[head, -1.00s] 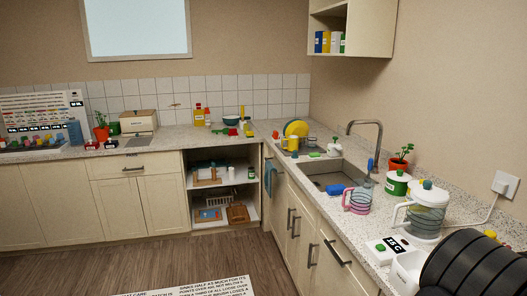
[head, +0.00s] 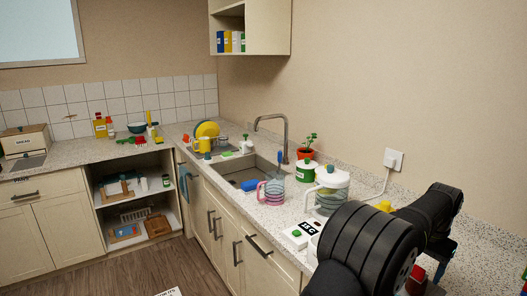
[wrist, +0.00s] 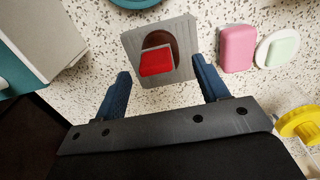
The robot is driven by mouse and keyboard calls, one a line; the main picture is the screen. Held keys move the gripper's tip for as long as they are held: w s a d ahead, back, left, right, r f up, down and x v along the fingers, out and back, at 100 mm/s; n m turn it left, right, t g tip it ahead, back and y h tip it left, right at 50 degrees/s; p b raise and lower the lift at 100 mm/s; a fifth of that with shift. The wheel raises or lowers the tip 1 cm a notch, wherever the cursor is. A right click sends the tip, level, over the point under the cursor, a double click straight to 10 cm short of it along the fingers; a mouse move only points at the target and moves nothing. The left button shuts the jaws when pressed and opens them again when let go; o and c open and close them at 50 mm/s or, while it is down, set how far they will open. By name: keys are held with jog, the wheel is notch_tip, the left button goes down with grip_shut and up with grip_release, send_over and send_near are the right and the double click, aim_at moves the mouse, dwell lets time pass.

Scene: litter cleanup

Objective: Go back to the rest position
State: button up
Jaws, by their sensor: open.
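My gripper (wrist: 160,66) is open in the wrist view, its two dark blue fingers apart with nothing held between them. It is over the speckled counter. Beyond the fingertips, a red block (wrist: 157,61) lies on a grey square piece with a brown oval (wrist: 181,70). I cannot tell the exact height of the fingers above the counter. In the head view my black arm fills the lower right, and the fingers are mostly hidden behind it.
In the wrist view, a pink block (wrist: 238,48) and a white dish (wrist: 262,52) with a pale green bar lie right; a grey and teal box (wrist: 50,40) stands left.

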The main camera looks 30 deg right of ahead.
aim_at(418, 281)
notch_tip(418, 281, down, 6)
jog(key=shift+r, duration=0.25)
notch_tip(418, 281, up, 11)
jog(key=w+a+f, duration=0.2)
jog(key=w+a, duration=0.1)
jog(key=a, duration=0.1)
jog(key=w+a+f, duration=0.3)
jog(key=w+a, duration=0.1)
jog(key=w+a+f, duration=0.3)
jog(key=w+a, duration=0.1)
jog(key=shift+w+a, duration=0.2)
jog(key=shift+a, duration=0.1)
jog(key=shift+f, duration=0.3)
